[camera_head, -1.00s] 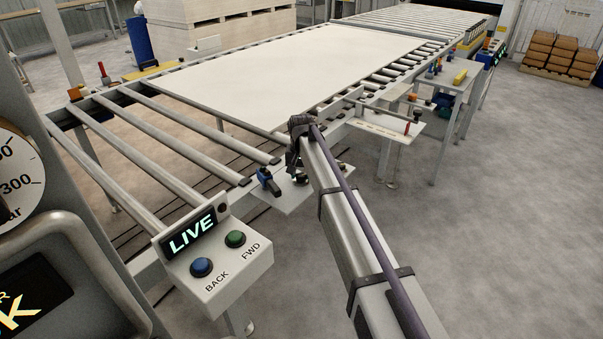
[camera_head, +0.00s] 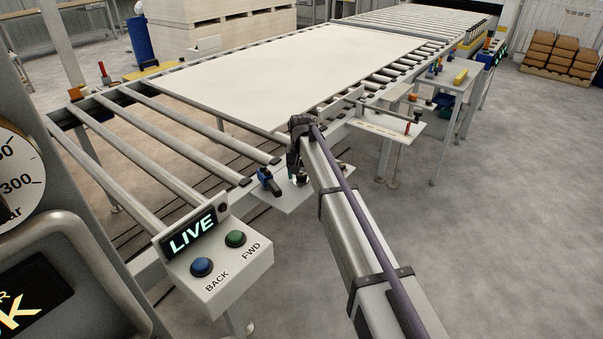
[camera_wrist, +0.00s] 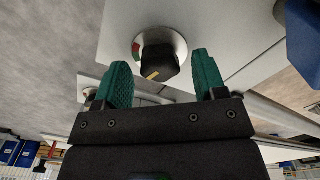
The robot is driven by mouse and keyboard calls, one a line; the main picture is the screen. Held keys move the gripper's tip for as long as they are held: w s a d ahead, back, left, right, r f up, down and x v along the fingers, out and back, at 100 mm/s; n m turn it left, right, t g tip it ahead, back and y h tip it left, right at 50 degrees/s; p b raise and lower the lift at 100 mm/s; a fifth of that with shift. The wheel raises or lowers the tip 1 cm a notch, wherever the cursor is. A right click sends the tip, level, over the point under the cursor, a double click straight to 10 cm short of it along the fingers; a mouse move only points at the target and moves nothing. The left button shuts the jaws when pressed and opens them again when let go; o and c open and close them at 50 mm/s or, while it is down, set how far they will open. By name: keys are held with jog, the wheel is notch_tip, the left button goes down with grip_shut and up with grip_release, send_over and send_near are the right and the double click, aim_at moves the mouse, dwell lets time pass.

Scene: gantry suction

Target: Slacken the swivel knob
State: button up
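In the wrist view the swivel knob (camera_wrist: 159,63) is black with a yellow mark, on a round metal disc (camera_wrist: 176,42) with red and green marks. The disc is fixed to a light grey plate (camera_wrist: 225,28). My gripper (camera_wrist: 160,68) is open, its two teal fingers apart. The knob shows between the fingertips, with gaps on both sides; I cannot tell how far beyond the tips it lies. In the head view my gripper (camera_head: 295,167) points down over the small plate (camera_head: 280,198) beside the roller table and partly hides what is there.
A blue clamp-like part (camera_head: 267,181) stands on the plate left of my gripper. A control box (camera_head: 215,259) with BACK and FWD buttons is at the front. A large pale board (camera_head: 290,75) lies on the rollers. The floor at right is clear.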

aim_at(301, 175)
notch_tip(301, 175, up, 11)
jog(key=p, duration=1.1)
jog(key=shift+f, duration=0.1)
notch_tip(301, 175, down, 11)
jog(key=m+b, duration=0.4)
jog(key=b, duration=0.7)
jog(key=shift+s+f+m, duration=0.1)
jog(key=shift+m, duration=0.2)
jog(key=shift+c, duration=0.3)
